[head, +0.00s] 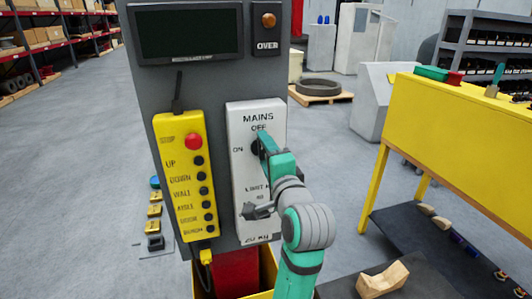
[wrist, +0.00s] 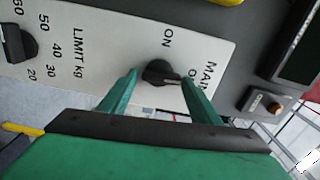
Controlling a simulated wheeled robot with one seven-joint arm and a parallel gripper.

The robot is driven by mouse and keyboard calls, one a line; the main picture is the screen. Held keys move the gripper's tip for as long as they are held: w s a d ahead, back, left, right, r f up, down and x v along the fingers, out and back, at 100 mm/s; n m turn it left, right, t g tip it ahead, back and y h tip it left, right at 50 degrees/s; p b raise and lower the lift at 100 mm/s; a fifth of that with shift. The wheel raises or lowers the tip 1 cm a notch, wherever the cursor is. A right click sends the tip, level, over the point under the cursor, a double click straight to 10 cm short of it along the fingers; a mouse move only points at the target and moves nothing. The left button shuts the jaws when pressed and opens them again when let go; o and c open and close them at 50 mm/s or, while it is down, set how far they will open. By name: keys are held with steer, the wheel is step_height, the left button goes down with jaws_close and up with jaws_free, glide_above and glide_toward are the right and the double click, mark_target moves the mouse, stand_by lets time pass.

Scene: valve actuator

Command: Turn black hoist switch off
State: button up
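The black hoist switch is a round knob (wrist: 160,73) on the white MAINS panel (head: 240,112), with ON and OFF printed beside it. In the wrist view, a light mark on the knob lies on the side towards the partly hidden OFF lettering. My gripper (wrist: 159,74) has its green fingers apart, one on each side of the knob; I cannot tell whether they touch it. In the head view my gripper (head: 261,144) reaches the panel just below OFF and hides most of the knob.
A yellow control box (head: 185,175) with a red button and several black buttons hangs left of the panel. A second black knob (wrist: 15,43) sits by the LIMIT kg scale. A dark screen (head: 187,32) is above. A yellow table (head: 455,125) stands to the right.

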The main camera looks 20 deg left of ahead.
steer(key=shift+o, duration=0.2)
steer(key=v, duration=1)
steer(key=shift+s+d, duration=0.3)
